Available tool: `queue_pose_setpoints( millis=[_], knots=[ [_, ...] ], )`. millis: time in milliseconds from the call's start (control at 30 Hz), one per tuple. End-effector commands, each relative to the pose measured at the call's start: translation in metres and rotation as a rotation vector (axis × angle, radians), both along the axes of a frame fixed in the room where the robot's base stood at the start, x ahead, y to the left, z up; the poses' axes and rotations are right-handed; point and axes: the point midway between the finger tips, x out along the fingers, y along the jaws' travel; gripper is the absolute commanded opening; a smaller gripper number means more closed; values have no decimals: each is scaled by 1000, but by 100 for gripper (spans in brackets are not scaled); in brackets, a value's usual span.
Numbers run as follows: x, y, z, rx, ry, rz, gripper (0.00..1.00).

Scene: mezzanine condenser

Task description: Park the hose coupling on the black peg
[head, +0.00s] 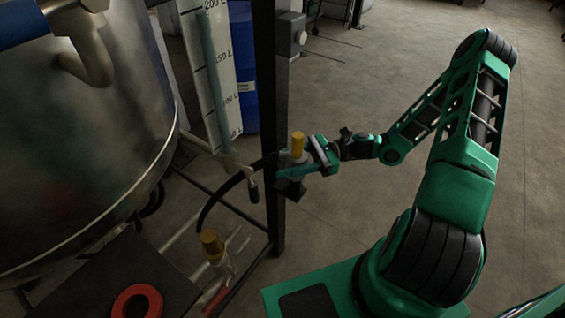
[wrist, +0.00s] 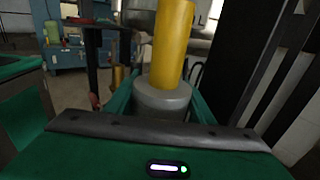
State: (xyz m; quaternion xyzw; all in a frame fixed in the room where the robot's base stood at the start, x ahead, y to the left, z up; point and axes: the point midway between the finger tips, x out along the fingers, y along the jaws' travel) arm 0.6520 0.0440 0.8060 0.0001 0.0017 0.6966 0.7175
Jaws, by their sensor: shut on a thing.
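The hose coupling has a yellow top (head: 297,143) and a grey body, seen close in the wrist view (wrist: 165,98). It stands roughly upright between the fingers of my gripper (head: 318,158), which is shut on it beside the dark post. A black hose (head: 225,188) runs from the coupling's side, curving down to the left. A black block (head: 290,190) shows just below the coupling. I cannot make out the black peg clearly, nor whether the coupling touches it; the coupling's lower end is hidden.
The dark upright post (head: 276,215) stands close left of my gripper, with a grey box (head: 291,35) higher up. A second yellow-topped fitting (head: 211,242) is lower left. A large steel tank (head: 80,150) and a red ring (head: 137,300) are at left. Floor at right is clear.

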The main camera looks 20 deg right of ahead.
Motion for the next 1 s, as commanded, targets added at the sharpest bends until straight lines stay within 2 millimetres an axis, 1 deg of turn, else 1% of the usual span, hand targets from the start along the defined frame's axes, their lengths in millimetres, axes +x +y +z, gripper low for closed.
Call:
queue_pose_setpoints(
  millis=[367,1000],
  knots=[
    [0,0,0,1,-1,0,12],
    [0,0,-13,1,0,0,12]
  ],
)
